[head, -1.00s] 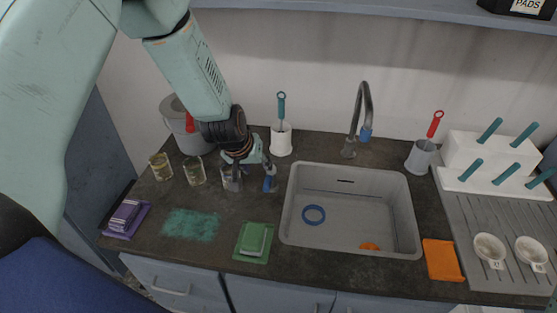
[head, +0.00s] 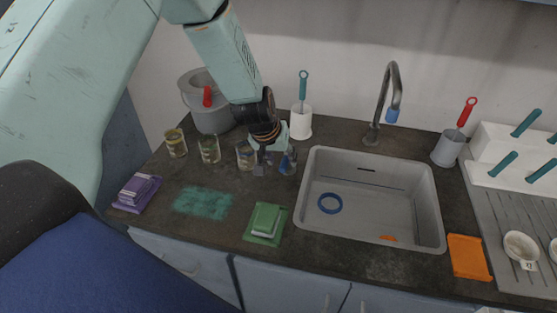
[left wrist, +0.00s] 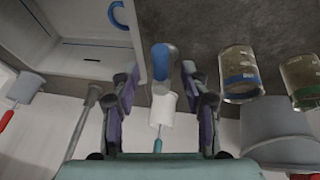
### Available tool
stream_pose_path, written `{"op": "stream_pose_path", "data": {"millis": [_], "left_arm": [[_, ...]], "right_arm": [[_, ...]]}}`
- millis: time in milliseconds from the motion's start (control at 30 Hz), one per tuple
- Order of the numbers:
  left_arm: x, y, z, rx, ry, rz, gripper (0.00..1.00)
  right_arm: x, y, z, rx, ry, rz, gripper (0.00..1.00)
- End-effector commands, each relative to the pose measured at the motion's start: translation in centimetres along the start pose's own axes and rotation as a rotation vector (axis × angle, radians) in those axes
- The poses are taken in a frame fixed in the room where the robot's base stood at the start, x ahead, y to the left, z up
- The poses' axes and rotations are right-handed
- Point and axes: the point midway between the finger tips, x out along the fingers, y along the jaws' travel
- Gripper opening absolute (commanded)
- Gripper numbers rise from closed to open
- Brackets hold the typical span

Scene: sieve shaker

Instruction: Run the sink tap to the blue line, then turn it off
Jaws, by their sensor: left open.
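The grey tap (head: 388,90) arches behind the grey sink (head: 325,228), with a blue piece at its spout end. A short upright blue-topped piece (head: 288,161) stands on the counter left of the sink. In the left wrist view the blue top (left wrist: 160,60) shows between the open fingers (left wrist: 160,78), with a gap on both sides. A glass jar (head: 246,155) with a blue band, clearer in the left wrist view (left wrist: 240,75), stands left of the gripper. No running water shows. My right gripper is out of view.
A blue ring (head: 330,203) and an orange item (head: 388,238) lie in the sink.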

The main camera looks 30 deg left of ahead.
Motion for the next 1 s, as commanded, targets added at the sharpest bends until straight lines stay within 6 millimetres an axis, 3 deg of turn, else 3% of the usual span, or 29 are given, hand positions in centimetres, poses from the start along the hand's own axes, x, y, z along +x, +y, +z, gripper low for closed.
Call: {"op": "stream_pose_path", "data": {"millis": [200,667,1000], "left_arm": [[1.8,0.1,0.0,0.001,0.001,-0.001,0.46],[2.1,0.1,-0.1,0.000,0.000,0.000,0.46],[2.1,0.1,-0.1,0.000,0.000,0.000,0.18]], "right_arm": [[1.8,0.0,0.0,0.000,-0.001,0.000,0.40],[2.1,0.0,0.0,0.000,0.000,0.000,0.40],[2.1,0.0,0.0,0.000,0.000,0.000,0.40]]}}
